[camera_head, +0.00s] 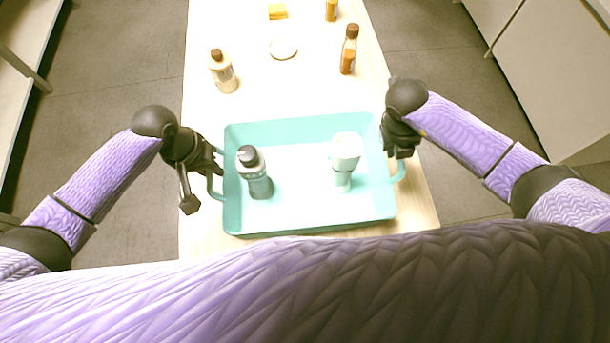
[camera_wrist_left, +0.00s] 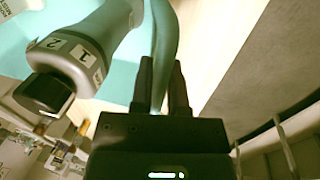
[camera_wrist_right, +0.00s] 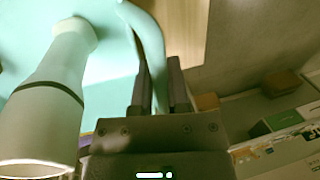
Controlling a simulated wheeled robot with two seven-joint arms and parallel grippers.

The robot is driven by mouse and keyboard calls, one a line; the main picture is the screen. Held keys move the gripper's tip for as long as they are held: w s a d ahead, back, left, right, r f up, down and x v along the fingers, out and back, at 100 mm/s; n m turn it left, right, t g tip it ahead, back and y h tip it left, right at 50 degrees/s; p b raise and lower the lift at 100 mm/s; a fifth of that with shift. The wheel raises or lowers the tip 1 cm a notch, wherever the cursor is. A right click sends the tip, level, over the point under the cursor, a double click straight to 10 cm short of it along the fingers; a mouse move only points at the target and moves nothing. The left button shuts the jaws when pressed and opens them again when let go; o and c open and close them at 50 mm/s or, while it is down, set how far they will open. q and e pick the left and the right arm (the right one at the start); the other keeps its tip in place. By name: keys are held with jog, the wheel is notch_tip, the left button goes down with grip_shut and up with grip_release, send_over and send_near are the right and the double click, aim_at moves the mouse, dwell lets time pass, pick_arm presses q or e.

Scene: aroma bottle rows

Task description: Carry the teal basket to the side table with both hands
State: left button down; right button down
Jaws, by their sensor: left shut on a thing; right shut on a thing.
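The teal basket (camera_head: 300,226) is a shallow tray with a handle on each side, at the near end of the wooden table. A grey bottle with a dark cap (camera_head: 255,172) stands in its left part; a white and pale teal flared bottle (camera_head: 344,160) stands in its right part. My left gripper (camera_head: 212,172) is shut on the left handle, which runs between its fingers in the left wrist view (camera_wrist_left: 163,75). My right gripper (camera_head: 400,150) is shut on the right handle, also between the fingers in the right wrist view (camera_wrist_right: 158,80). Whether the basket touches the table is unclear.
On the table (camera_head: 300,90) beyond the basket stand a cream bottle (camera_head: 223,72), a brown bottle (camera_head: 349,50), a white round dish (camera_head: 283,47), a yellow block (camera_head: 277,11) and a small amber bottle (camera_head: 331,9). Cabinets flank both sides, with open floor (camera_head: 120,60) between.

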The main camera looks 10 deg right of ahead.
pick_arm(q)
jog(key=shift+r, duration=0.15)
pick_arm(e)
jog(key=shift+r, duration=0.15)
dwell(0.6)
